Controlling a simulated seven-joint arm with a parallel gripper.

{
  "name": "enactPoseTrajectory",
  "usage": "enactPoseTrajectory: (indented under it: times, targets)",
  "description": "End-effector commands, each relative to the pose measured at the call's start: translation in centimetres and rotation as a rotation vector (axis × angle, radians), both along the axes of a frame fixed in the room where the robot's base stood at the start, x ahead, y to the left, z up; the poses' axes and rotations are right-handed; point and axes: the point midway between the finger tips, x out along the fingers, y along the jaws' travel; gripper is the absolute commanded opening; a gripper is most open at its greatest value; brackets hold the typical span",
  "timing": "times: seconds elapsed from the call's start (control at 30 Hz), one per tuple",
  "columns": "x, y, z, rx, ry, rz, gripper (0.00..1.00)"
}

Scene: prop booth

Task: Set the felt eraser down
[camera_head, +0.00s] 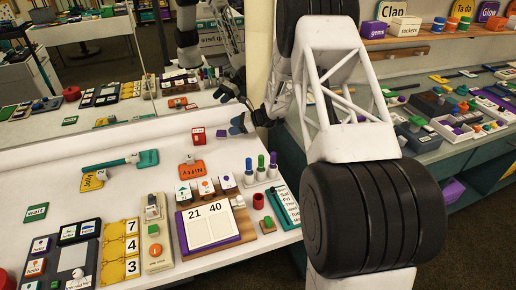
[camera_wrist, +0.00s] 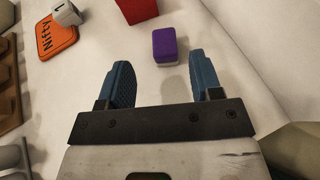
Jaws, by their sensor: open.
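The felt eraser (camera_wrist: 165,46), a small block with a purple top and a pale lower part, sits on the white table just past my fingertips, roughly centred between them. It also shows in the head view as a small purple block (camera_head: 221,133) near the back of the table. My gripper (camera_wrist: 160,70) is open, with its two blue fingers apart and nothing between them. In the head view my gripper (camera_head: 238,124) is just right of the eraser. A shadow lies on the table between the fingers.
A red block (camera_head: 198,135) stands just left of the eraser. An orange "Nifty" tag (camera_head: 192,169) with a small die on it lies nearer. Pegs on a white stand (camera_head: 261,176) are in front. A mirror runs along the table's back. Bare table surrounds the eraser's near side.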

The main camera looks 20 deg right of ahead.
Motion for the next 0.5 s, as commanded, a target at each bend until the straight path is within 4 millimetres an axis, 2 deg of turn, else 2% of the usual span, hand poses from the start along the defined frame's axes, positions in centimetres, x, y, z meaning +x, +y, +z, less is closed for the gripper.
enactPoseTrajectory:
  times: [0.27,0.5]
  targets:
    - [-2.6,1.6,4.2,-0.084,-0.055,0.091,0.59]
    - [-7.5,3.9,10.0,-0.215,-0.143,0.237,0.59]
